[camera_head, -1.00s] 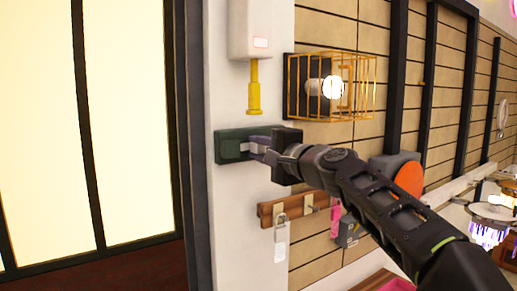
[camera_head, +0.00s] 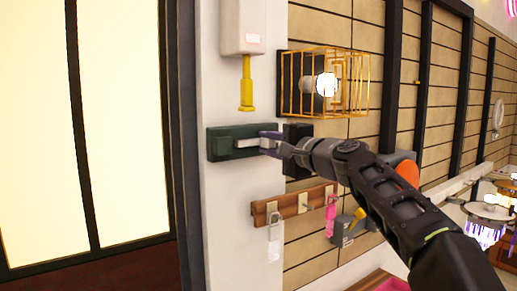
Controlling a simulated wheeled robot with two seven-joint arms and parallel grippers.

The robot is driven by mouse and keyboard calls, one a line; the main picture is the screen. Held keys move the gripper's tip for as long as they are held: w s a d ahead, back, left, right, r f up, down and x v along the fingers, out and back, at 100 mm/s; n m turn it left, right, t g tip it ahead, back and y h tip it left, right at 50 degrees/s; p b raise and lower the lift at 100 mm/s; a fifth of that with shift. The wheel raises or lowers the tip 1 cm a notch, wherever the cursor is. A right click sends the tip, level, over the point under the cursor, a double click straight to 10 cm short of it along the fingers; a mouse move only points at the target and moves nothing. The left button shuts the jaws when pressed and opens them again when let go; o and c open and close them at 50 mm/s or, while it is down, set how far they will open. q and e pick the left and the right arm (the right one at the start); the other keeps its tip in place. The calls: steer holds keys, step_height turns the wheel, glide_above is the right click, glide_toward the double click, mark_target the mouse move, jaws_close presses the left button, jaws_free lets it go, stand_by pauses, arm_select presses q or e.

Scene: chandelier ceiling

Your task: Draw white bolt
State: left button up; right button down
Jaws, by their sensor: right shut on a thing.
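A dark green bolt housing (camera_head: 221,144) is fixed to the white wall post, level and just left of a dark block (camera_head: 297,151). The white bolt (camera_head: 246,143) shows as a pale bar lying across the front of the housing. My right gripper (camera_head: 271,145) comes in from the right, with its purple fingers shut on the white bolt near the housing's right end. The fingers hide part of the bolt. My left gripper is not in view.
A white box with a yellow rod (camera_head: 247,83) hangs just above the bolt. A yellow wire cage with a lamp (camera_head: 325,84) juts out at upper right. Below is a wooden hook rail (camera_head: 290,205) with a padlock (camera_head: 274,249) and a pink tag.

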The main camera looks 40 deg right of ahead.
mark_target(274, 144)
steer(key=shift+d, duration=0.45)
steer(key=shift+a, duration=0.3)
steer(key=c, duration=1.6)
jaws_free()
steer(key=shift+d, duration=0.1)
steer(key=shift+o, duration=0.7)
steer(key=shift+d, duration=0.15)
steer(key=shift+o, duration=1.3)
steer(key=shift+a, duration=0.2)
steer(key=s+b, duration=0.2)
steer(key=s, duration=0.4)
steer(key=shift+s, duration=0.35)
steer(key=shift+s+a, duration=0.1)
steer(key=shift+s, duration=0.5)
